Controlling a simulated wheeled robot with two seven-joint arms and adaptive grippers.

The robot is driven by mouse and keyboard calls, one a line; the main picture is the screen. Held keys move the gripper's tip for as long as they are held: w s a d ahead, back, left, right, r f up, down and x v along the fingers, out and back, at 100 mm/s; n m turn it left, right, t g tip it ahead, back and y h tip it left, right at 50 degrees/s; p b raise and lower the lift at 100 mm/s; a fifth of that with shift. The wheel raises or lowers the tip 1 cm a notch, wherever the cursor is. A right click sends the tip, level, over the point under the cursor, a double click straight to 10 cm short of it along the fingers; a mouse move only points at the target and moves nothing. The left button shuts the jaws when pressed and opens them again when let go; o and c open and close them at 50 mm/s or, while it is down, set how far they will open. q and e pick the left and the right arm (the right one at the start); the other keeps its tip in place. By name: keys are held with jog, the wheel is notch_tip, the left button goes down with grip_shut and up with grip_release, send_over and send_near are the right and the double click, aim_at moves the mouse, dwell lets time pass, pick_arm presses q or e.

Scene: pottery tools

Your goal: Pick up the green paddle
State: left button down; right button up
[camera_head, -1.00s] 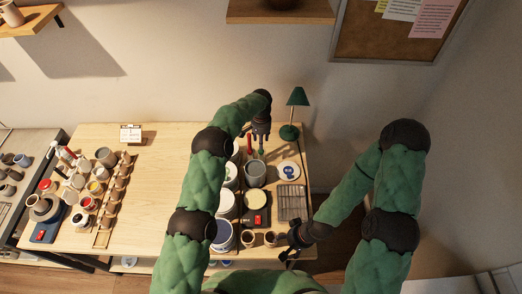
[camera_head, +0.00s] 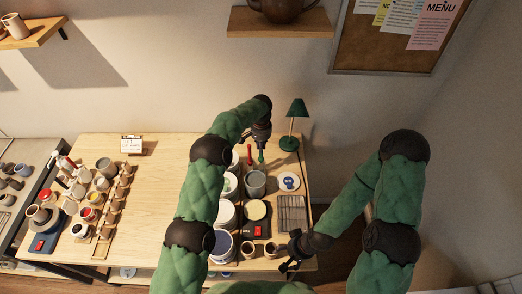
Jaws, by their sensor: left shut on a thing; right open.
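The green paddle (camera_head: 261,157) stands upright above the grey pot (camera_head: 256,181) at the back right of the wooden table, and its lower end is hard to make out. My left gripper (camera_head: 261,146) points down from above and is shut on the paddle's top end. A red tool (camera_head: 250,154) stands just left of the paddle, apart from the gripper. My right gripper (camera_head: 287,262) is open and empty near the table's front right corner.
A green lamp (camera_head: 296,118) stands close right of my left gripper.

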pick_arm(q)
notch_tip(320, 180, up, 15)
jog(key=p, duration=0.5)
jog(key=shift+r+p, duration=0.15)
jog(key=shift+p, duration=0.15)
pick_arm(e)
notch_tip(320, 180, up, 6)
jog(key=shift+f, duration=0.1)
pick_arm(q)
jog(key=shift+s, duration=0.1)
